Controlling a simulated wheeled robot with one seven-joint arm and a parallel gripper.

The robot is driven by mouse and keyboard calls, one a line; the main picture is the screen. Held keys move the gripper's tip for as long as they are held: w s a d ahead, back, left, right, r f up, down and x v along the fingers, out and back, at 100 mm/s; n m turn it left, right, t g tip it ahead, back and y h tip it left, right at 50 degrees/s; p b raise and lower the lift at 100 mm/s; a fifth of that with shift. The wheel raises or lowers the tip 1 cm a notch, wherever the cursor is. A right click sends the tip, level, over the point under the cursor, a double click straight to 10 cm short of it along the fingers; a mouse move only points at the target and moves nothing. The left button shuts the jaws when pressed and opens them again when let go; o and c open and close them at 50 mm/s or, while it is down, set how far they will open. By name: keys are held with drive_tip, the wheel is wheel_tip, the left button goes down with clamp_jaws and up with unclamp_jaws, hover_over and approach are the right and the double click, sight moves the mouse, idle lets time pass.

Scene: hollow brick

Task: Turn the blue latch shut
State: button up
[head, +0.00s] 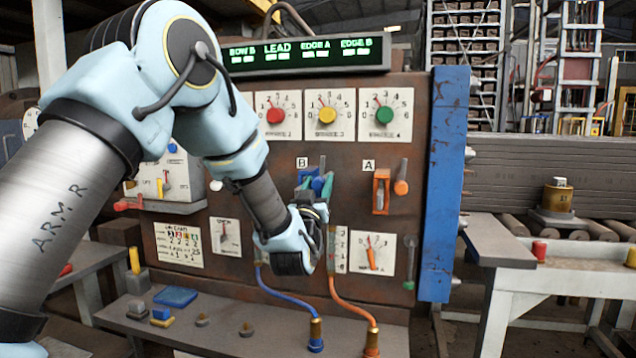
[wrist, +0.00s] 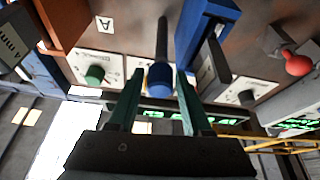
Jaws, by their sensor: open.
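The blue latch is on the brown panel beside the B label (head: 302,162). In the wrist view I see its blue bracket (wrist: 203,28) at the upper right and its dark lever (wrist: 162,42) with a blue grip (wrist: 160,79) at the end. My gripper (wrist: 160,73) is open, with one green finger on each side of the blue grip. I cannot tell whether either finger touches it. In the head view my gripper (head: 317,182) hides most of the latch.
The orange latch (head: 381,190) under label A stands just to the right, with its orange handle (head: 401,187). Dials (head: 327,115) line the panel above. Blue and orange cables (head: 345,305) hang below. A blue post (head: 443,190) edges the panel on the right.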

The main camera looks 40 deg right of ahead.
clamp_jaws()
